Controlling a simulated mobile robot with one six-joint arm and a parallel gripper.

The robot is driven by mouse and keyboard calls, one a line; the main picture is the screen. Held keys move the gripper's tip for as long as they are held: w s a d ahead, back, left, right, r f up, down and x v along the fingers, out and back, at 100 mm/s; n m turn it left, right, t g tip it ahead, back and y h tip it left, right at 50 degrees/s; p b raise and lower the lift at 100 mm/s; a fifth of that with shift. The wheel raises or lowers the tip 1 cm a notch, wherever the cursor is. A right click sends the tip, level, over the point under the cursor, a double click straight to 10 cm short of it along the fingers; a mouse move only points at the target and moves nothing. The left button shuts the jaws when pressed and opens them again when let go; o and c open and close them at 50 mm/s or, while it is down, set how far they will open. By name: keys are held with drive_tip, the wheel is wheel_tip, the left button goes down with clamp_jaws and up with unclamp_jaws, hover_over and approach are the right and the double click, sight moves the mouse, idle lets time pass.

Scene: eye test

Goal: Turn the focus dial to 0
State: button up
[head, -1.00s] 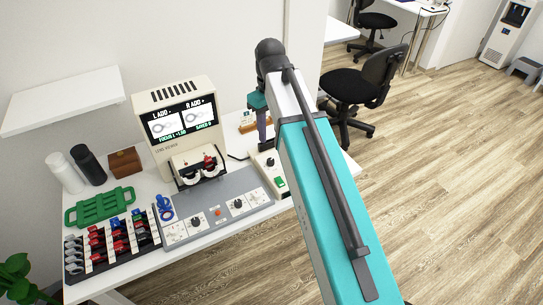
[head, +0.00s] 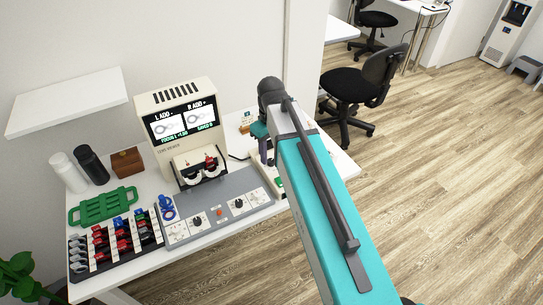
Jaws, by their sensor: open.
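The pale lens device (head: 181,104) stands on the white table. Its dark screen (head: 182,122) shows two ring pictures and a green focus line, too small to read surely. A small cream box (head: 264,177) sits at the right of the grey panel; my gripper and arm cover most of it. The dial on its top is hidden now, and I cannot read any setting. My gripper (head: 267,162) is open and points down over this box. I cannot tell whether its fingers touch the dial.
A black rack (head: 115,237) of red and blue pieces, a green tray (head: 103,206), two bottles and a brown box (head: 127,162) stand left. A white shelf (head: 66,102) hangs above.

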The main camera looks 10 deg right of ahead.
sight(271, 163)
drive_tip(key=shift+f, duration=1.25)
clamp_jaws()
drive_tip(key=shift+n, duration=0.4)
drive_tip(key=n+p, duration=0.1)
drive_tip(key=n, duration=1.1)
drive_tip(key=shift+n+p, duration=0.3)
